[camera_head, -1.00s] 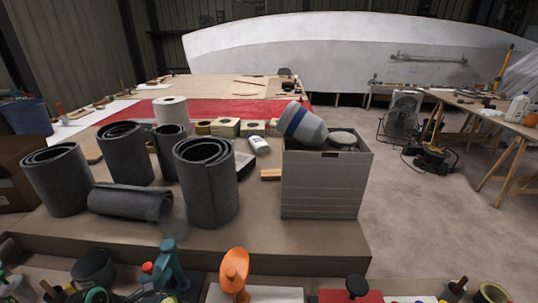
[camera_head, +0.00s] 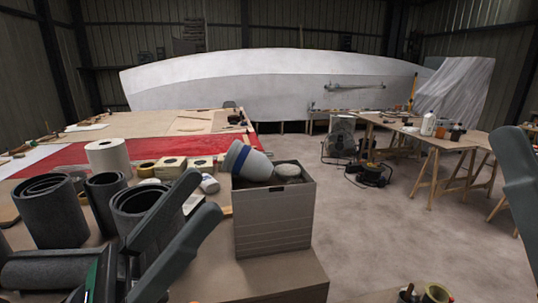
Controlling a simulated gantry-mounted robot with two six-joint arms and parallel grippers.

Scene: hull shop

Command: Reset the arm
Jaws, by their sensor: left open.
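My left gripper (camera_head: 203,196) reaches up from the lower left in the head view. Its two dark fingers are spread apart with nothing between them. They show in front of the dark grey rolls (camera_head: 45,215) and left of the grey box (camera_head: 272,225); I cannot tell how far above the bench they are. A smooth dark part at the right edge appears to be a piece of my right arm (camera_head: 518,190). The right gripper's jaws do not show.
A white paper roll (camera_head: 108,157) and small yellowish boxes (camera_head: 172,164) stand on the bench behind. A trestle table (camera_head: 440,143) stands at the right.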

